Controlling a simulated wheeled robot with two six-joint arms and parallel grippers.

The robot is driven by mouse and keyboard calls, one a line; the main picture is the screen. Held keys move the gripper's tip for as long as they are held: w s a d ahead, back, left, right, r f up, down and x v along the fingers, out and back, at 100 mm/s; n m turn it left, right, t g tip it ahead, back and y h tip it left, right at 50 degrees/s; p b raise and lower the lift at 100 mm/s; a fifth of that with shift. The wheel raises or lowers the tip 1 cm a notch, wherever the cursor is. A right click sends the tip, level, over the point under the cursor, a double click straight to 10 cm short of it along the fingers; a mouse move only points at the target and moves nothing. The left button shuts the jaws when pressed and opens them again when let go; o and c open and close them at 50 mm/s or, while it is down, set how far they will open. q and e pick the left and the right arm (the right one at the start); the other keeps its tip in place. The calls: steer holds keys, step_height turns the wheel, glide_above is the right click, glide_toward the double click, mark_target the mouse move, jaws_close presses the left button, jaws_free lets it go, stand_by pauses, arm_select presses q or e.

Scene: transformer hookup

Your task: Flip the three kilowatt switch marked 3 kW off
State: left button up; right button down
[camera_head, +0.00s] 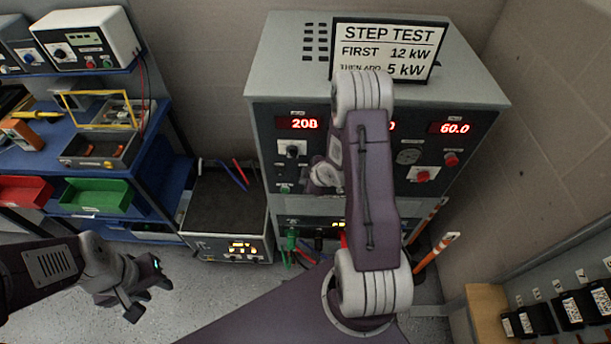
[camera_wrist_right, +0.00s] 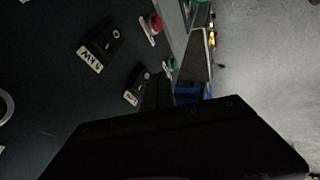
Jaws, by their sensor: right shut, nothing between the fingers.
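In the right wrist view, a black switch block (camera_wrist_right: 103,40) with a white label ending in "kW" sits on a dark panel; its digit is hard to read. A second black switch (camera_wrist_right: 137,84) with a smaller, unreadable label is below it. My right gripper (camera_wrist_right: 158,95) is a dark shape at the lower middle, shut and empty, close to the second switch; contact cannot be told. In the head view, my right arm covers the middle of the grey load cabinet (camera_head: 268,92) and hides the gripper and these switches. My left gripper (camera_head: 146,292) is open and empty, low at the left.
A sign (camera_head: 388,50) reading "STEP TEST, first 12 kW, then add 5 kW" stands on the cabinet. Red displays show 208 (camera_head: 298,123) and 60.0 (camera_head: 455,128). Cables (camera_head: 292,242) hang below. A blue shelf (camera_head: 152,150) stands left; a black-topped box (camera_head: 227,205) sits beside it.

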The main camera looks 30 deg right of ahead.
steer(key=shift+w+d, duration=0.35)
steer(key=shift+w, duration=0.2)
steer(key=shift+f, duration=0.1)
steer(key=shift+w+d+r+p, duration=0.1)
steer(key=shift+w+r+p, duration=0.05)
steer(key=shift+r+p, duration=0.65)
